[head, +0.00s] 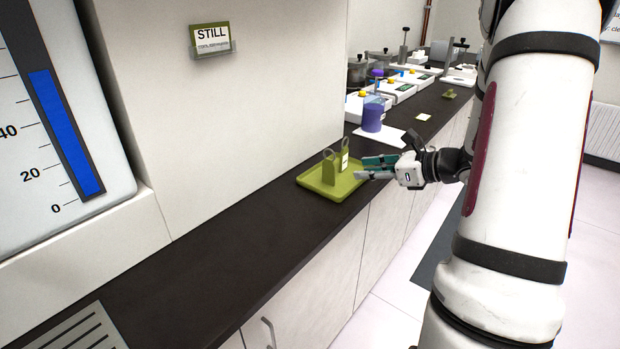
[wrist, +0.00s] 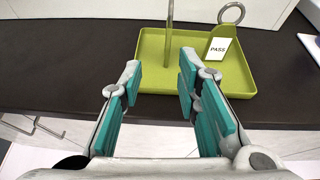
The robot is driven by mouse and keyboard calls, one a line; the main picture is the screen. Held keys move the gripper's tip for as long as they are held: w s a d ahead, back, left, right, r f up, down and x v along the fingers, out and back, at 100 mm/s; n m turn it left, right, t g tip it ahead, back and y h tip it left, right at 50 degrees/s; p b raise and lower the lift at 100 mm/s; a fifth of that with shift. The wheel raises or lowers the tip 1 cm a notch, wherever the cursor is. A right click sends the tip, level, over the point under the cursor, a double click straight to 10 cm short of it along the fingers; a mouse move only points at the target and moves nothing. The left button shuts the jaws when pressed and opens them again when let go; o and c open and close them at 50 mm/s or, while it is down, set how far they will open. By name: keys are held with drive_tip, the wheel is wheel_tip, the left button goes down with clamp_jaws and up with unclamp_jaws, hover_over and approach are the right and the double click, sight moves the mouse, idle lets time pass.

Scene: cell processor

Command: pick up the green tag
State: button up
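Two green tags stand upright in a shallow green tray (head: 313,183) on the dark counter. The nearer tag (head: 329,171) has a grey ring on top. The other tag (head: 342,157) carries a white label, which reads PASS in the wrist view (wrist: 219,48). In the wrist view, a thin upright piece (wrist: 168,42) appears to be the other tag seen edge-on, beyond the gap between my fingers. My gripper (head: 364,168) is open and empty at the right side of the tray, its fingers pointing toward the tags. It also shows in the wrist view (wrist: 160,75).
A purple-blue container (head: 373,116) stands on a white pad behind the tray, with several white devices farther back. A wall sign reading STILL (head: 212,40) hangs above the counter. The counter (head: 215,265) is clear in front of the tray.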

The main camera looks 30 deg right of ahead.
approach(328, 183)
drive_tip(key=shift+m, duration=0.4)
drive_tip(key=w, duration=0.1)
drive_tip(key=w+r, duration=0.1)
drive_tip(key=w+a, duration=0.1)
drive_tip(key=shift+w+a+r, duration=0.1)
drive_tip(key=shift+w+r, duration=0.15)
drive_tip(key=shift+r, duration=0.05)
drive_tip(key=shift+r+x, duration=0.2)
drive_tip(key=shift+x, duration=2.85)
clamp_jaws()
